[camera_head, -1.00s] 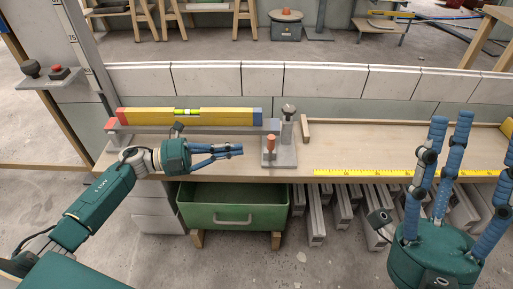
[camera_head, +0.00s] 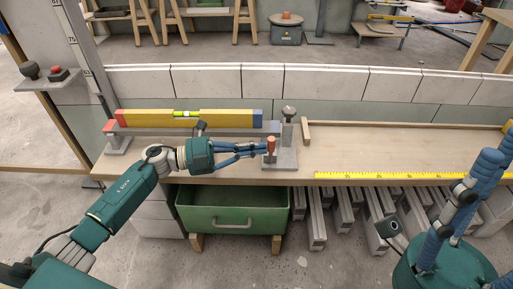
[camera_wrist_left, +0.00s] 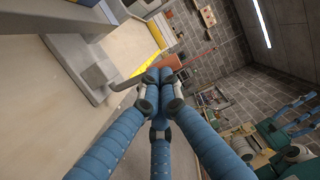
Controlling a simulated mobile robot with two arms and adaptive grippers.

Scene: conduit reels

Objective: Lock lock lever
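The lock lever (camera_head: 271,146) has a red handle and stands upright on a grey metal block (camera_head: 285,160) at the bench's front edge. In the left wrist view the red handle (camera_wrist_left: 172,62) shows just beyond the fingertips, with a grey bar (camera_wrist_left: 125,84) to their left. My left gripper (camera_head: 262,150) has its blue fingertips at the handle, close to or touching it; contact is unclear. In the left wrist view its fingertips (camera_wrist_left: 163,84) are brought together. My right gripper (camera_head: 485,170) is at the lower right, fingers apart and empty, partly cut off.
A yellow level (camera_head: 225,118) lies on a grey rail behind my left gripper. A knobbed post (camera_head: 288,115) and a wooden block (camera_head: 306,131) stand behind the lever. A yellow tape (camera_head: 400,176) runs along the front edge. A green drawer (camera_head: 225,210) is below. The bench's right part is clear.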

